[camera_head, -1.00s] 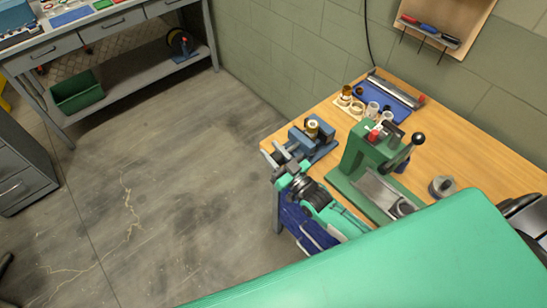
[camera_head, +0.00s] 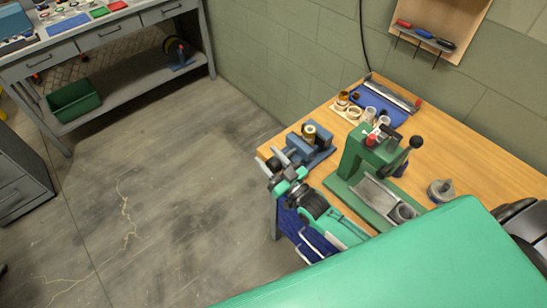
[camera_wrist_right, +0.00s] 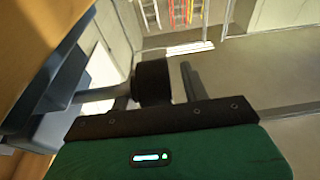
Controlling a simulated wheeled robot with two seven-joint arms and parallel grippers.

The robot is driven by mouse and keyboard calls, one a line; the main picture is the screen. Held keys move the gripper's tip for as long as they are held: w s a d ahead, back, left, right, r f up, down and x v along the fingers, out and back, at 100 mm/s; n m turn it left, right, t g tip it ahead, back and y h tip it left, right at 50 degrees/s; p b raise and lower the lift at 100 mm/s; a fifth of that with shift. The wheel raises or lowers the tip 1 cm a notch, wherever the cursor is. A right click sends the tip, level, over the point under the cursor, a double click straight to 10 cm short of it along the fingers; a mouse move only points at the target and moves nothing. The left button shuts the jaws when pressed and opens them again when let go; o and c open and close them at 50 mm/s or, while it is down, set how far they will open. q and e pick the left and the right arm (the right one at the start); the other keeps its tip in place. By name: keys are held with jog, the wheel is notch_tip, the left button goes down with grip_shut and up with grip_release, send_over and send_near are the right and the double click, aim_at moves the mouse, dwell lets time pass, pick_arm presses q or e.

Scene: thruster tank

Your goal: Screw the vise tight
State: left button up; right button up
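The blue-grey vise (camera_head: 318,150) sits at the table's near left corner, with a brass-coloured round part (camera_head: 309,133) at its top. In the wrist view the vise (camera_wrist_right: 50,105) is at the left, and a dark round knob (camera_wrist_right: 152,82) stands out from it on a rod. My right gripper (camera_head: 270,168) is at the vise's screw end, past the table edge. One dark finger (camera_wrist_right: 188,82) stands just right of the knob with a narrow gap; the gripper looks open around the knob. The other finger is hard to make out. My left gripper is not in view.
A green press (camera_head: 365,160) with a black-knobbed lever stands right of the vise. Behind are a blue mat (camera_head: 385,112) and several small cups and rings. A round metal part (camera_head: 440,190) lies at the right. The floor to the left is clear.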

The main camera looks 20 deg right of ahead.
jog(key=shift+s+d+f+b, duration=0.15)
jog(key=shift+s+f+b, duration=0.15)
jog(key=shift+s, duration=0.25)
jog(key=b+v, duration=0.1)
jog(key=v, duration=0.3)
jog(key=shift+s+d+f+b, duration=0.1)
jog(key=shift+s+b, duration=0.1)
jog(key=shift+b, duration=0.1)
jog(key=b, duration=0.3)
send_near(278, 170)
jog(key=shift+s+d+r, duration=0.3)
jog(key=shift+s+r, duration=0.3)
jog(key=shift+s, duration=0.2)
jog(key=shift+s+d+r, duration=0.35)
jog(key=shift+s+r, duration=0.25)
jog(key=shift+s, duration=0.2)
